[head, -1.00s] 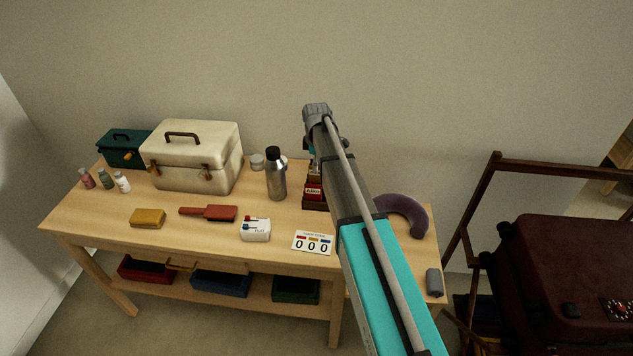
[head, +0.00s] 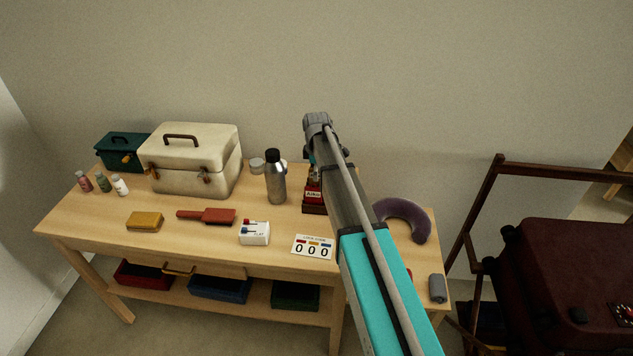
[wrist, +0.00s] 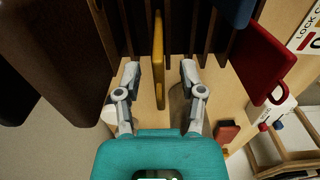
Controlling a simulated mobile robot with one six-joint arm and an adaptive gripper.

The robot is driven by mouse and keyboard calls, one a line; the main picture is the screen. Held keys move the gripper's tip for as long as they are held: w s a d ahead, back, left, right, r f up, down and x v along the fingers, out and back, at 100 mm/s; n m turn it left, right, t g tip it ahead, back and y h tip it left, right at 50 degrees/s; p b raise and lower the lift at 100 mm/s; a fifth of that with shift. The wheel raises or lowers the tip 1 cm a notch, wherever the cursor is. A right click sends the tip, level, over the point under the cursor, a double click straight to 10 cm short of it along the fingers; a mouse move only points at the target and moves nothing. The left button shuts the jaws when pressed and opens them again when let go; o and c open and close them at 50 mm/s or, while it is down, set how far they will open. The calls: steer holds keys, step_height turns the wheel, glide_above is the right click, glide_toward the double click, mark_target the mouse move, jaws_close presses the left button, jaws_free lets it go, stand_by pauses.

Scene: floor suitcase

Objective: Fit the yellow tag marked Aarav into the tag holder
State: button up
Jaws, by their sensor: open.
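In the wrist view a yellow tag (wrist: 158,60) stands edge-on in a dark slotted rack (wrist: 206,38). Its writing cannot be read from here. My gripper (wrist: 160,75) is open, with one finger on each side of the yellow tag's lower end; the left finger looks closer to it. I see no grip on it. A red tag (wrist: 262,62) and a blue tag (wrist: 236,10) are to the right. In the head view the rack (head: 314,209) is partly behind my arm, which hides the fingers and the yellow tag. I cannot make out the tag holder.
A steel bottle (head: 276,183) stands just left of the rack. A cream case (head: 190,178), red brush (head: 207,216), white box (head: 255,233) and number card (head: 313,247) share the table. A purple neck pillow (head: 403,218) is right of my arm. A maroon suitcase (head: 560,270) is farther right.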

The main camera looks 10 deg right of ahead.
jaws_close()
steer(key=shift+r, duration=0.25)
step_height(320, 180, up, 10)
steer(key=p, duration=1)
steer(key=shift+f, duration=0.25)
stand_by(0.6)
